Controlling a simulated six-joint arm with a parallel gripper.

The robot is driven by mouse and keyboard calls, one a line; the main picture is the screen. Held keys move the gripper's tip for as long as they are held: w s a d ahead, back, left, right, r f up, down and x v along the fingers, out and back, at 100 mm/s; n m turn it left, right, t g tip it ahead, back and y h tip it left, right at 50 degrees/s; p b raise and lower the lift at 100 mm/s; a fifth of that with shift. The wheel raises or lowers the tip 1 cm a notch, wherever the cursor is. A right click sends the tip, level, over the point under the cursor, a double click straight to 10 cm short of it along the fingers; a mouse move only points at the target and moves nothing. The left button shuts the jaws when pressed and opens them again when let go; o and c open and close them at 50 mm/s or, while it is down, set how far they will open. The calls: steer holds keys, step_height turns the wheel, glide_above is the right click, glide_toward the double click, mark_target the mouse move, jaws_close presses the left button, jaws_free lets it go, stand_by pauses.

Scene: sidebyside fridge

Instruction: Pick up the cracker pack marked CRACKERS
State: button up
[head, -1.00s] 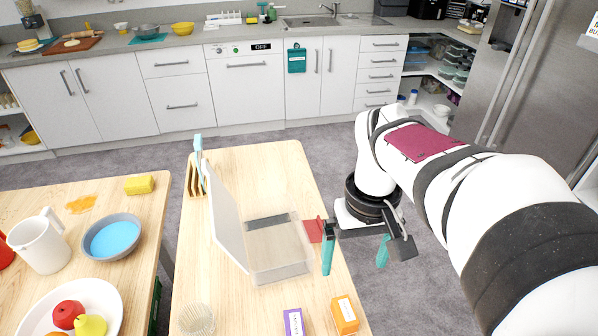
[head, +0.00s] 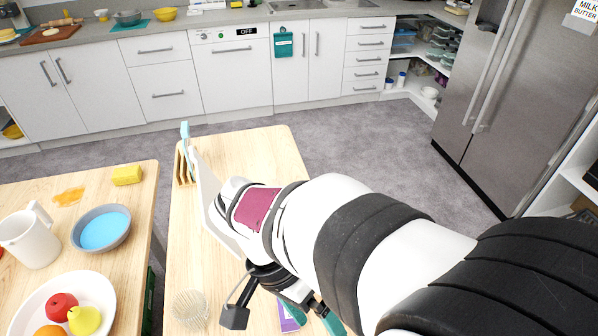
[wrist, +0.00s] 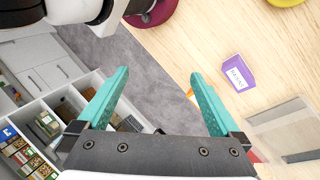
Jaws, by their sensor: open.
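A purple pack (wrist: 238,73) with a white label stands on the wooden table; I cannot read its label surely. Part of it shows in the head view (head: 287,320), beside my gripper. A sliver of an orange pack (wrist: 190,93) shows at the right-hand finger in the wrist view; my arm hides it in the head view. I cannot tell which pack is marked CRACKERS. My gripper (wrist: 160,73) is open and empty, its teal fingers apart, near the table edge. The purple pack lies right of the fingers in the wrist view.
A ribbed glass (head: 189,308) and a wooden rack (head: 184,168) stand on the same table. Another table at left holds a fruit bowl (head: 40,295).

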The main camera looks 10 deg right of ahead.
steer(key=w+a+f+m+t+h, duration=0.4)
steer(key=w+a+f+m+h, duration=0.25)
steer(key=w+f+h, duration=0.4)
steer(key=shift+t+y, duration=0.4)
steer(key=shift+y, duration=0.05)
steer(key=x, duration=1.5)
steer(key=shift+f, duration=0.35)
steer(key=c, duration=1.1)
